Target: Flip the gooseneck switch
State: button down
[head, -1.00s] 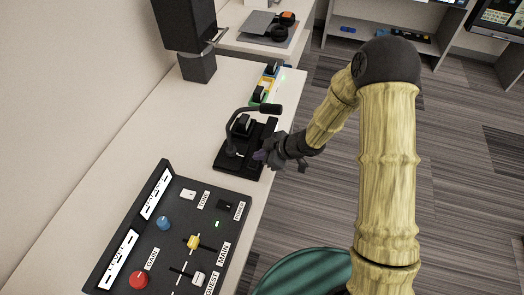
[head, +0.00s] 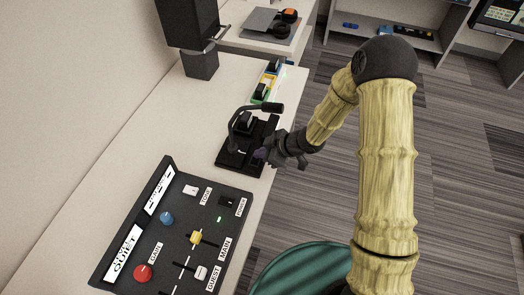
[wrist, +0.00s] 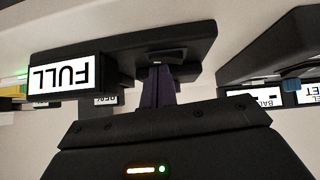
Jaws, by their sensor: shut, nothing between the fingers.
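The gooseneck unit has a black base (head: 232,160) on the white desk, with a bent dark gooseneck (head: 266,108) rising over it. My gripper (head: 264,153) is at the base's right edge, low beside it. In the wrist view, the closed purple-dark fingers (wrist: 158,84) point at the black unit (wrist: 120,45), close to a small dark rocker (wrist: 168,57). A white FULL label shows upside down on the unit. The fingers hold nothing. I cannot tell whether they touch the rocker, or which way it is tipped.
A sloped control panel (head: 183,225) with knobs and sliders stands in front on the desk. Small coloured blocks (head: 266,82) and a dark box on a post (head: 195,30) stand behind. Open floor lies right of the desk; a teal round seat (head: 300,270) is below.

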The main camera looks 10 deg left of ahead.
jog(key=shift+s+r, duration=0.15)
jog(key=shift+s, duration=0.35)
jog(key=shift+s, duration=0.1)
jog(key=shift+r, duration=0.1)
jog(key=shift+r+p, duration=0.7)
jog(key=shift+r, duration=0.1)
jog(key=r+p, duration=0.2)
jog(key=p, duration=0.1)
jog(key=shift+w+d+r, duration=0.1)
jog(key=shift+w+r, duration=0.15)
jog(key=shift+r, duration=0.05)
jog(key=w+p+v, duration=0.1)
jog(key=v, duration=0.8)
jog(key=shift+d, duration=0.4)
jog(key=shift+r, duration=0.15)
jog(key=shift+w+d, duration=0.1)
